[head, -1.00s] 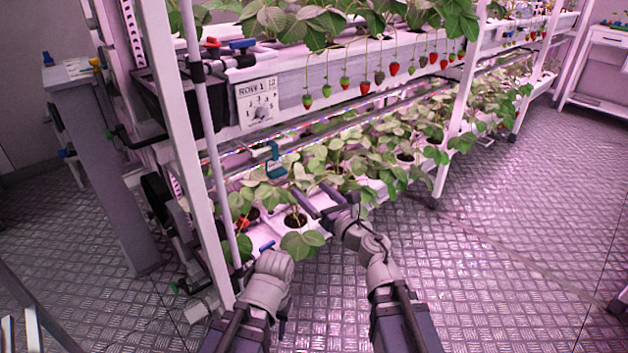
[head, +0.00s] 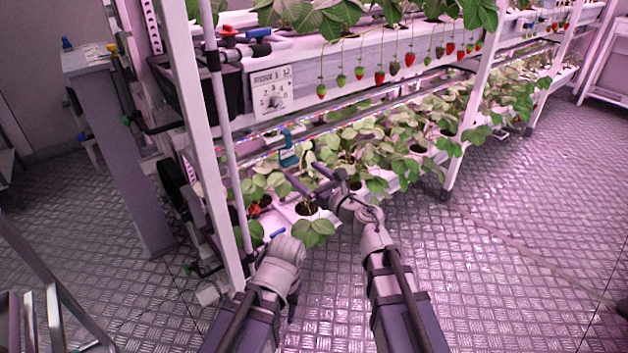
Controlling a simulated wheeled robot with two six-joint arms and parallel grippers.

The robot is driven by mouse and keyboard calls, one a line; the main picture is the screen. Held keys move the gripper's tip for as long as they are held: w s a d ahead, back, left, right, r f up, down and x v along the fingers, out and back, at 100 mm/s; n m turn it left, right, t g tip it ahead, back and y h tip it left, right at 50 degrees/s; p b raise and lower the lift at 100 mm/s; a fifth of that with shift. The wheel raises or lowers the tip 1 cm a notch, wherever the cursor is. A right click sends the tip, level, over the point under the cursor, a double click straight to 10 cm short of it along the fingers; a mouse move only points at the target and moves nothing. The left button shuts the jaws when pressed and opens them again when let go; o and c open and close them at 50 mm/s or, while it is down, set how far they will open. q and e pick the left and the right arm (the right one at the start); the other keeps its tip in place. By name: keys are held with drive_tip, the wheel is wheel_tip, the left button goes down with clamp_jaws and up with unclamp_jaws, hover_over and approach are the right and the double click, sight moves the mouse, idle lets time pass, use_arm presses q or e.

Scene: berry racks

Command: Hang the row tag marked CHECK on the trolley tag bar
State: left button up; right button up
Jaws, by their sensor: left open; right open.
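A teal tag (head: 288,156) hangs at the front of the rack by a dark hook, just below the lower rail. Any lettering on it is too small to read. My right gripper (head: 312,180) is open and empty, its dark fingers apart in front of the lower plants, a little below and right of the tag. My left gripper (head: 284,250) is lower, by the rack's front post; its fingers are mostly hidden behind its own wrist, and nothing shows in it. I cannot make out a trolley tag bar for certain.
The plant rack (head: 345,75) fills the middle, with hanging strawberries and a white row sign (head: 271,92). Its white post (head: 205,140) stands left of my grippers. A grey metal frame (head: 52,290) stands at lower left.

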sight(293, 163)
drive_tip(key=shift+x, duration=3)
drive_tip(key=c, duration=1.2)
drive_tip(key=shift+r+p, duration=0.4)
drive_tip(key=shift+p, duration=0.05)
drive_tip(key=shift+c, duration=0.2)
drive_tip(key=shift+r+p, duration=0.65)
drive_tip(key=v, duration=0.7)
